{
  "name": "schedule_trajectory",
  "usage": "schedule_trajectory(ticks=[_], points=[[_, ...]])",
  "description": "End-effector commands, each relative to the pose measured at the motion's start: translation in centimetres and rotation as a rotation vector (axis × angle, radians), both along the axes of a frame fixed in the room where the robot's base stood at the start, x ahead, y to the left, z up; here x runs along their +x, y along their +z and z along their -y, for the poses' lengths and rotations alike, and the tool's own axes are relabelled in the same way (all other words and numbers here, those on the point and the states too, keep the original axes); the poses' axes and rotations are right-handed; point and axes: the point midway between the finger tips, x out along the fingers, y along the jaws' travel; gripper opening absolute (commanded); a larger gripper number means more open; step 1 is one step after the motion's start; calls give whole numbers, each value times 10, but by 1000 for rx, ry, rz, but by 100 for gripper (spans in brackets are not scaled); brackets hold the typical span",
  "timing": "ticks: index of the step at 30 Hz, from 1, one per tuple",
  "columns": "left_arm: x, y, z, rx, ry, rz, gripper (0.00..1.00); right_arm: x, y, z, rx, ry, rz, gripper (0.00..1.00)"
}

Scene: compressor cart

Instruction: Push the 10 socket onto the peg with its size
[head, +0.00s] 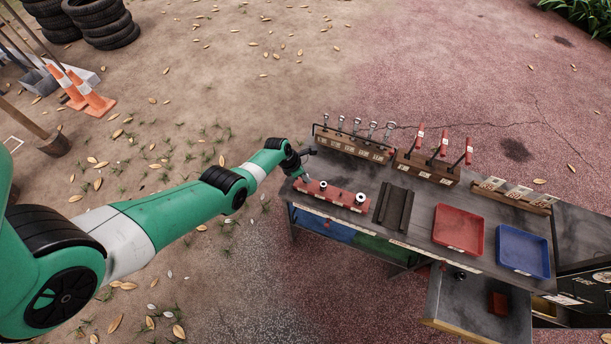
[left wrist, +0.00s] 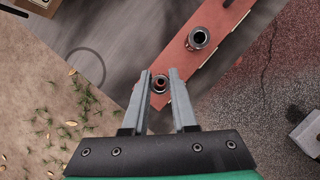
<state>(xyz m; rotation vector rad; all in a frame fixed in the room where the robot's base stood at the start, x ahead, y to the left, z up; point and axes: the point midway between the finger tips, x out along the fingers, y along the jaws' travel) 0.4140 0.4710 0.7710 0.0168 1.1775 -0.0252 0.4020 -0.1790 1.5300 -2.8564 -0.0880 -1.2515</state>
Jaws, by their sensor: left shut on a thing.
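The red peg rail (head: 340,199) lies along the near left edge of the cart top. My left gripper (head: 304,178) is at the rail's left end, pointing down. In the left wrist view its two fingers are shut on a small dark metal socket (left wrist: 160,85), upright with its open top showing. This socket is over the rail's end; I cannot tell how far down on a peg it sits, and no size is readable. A larger socket (left wrist: 198,38) stands farther along the red rail. In the head view two sockets show on the rail, a middle one (head: 323,185) and a right one (head: 360,198). My right gripper is not in view.
A wooden rack with several wrenches (head: 352,144) stands behind the rail. A dark grooved tray (head: 393,208), a red tray (head: 459,230) and a blue tray (head: 522,251) lie to the right. A rack with red-handled tools (head: 427,167) stands at the back.

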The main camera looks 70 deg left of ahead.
Motion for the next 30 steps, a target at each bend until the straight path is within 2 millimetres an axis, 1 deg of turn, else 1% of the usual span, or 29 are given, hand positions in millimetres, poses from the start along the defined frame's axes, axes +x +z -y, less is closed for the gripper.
schedule_trajectory(ticks=[14,15,20,28,30], points=[[0,-13,0,0,0,0,0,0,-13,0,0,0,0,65],[0,-12,0,0,0,1,31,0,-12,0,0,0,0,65],[0,-11,0,0,0,0,60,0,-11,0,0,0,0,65],[0,-11,0,0,0,0,61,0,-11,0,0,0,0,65],[-1,-9,0,0,0,0,61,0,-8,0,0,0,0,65]])
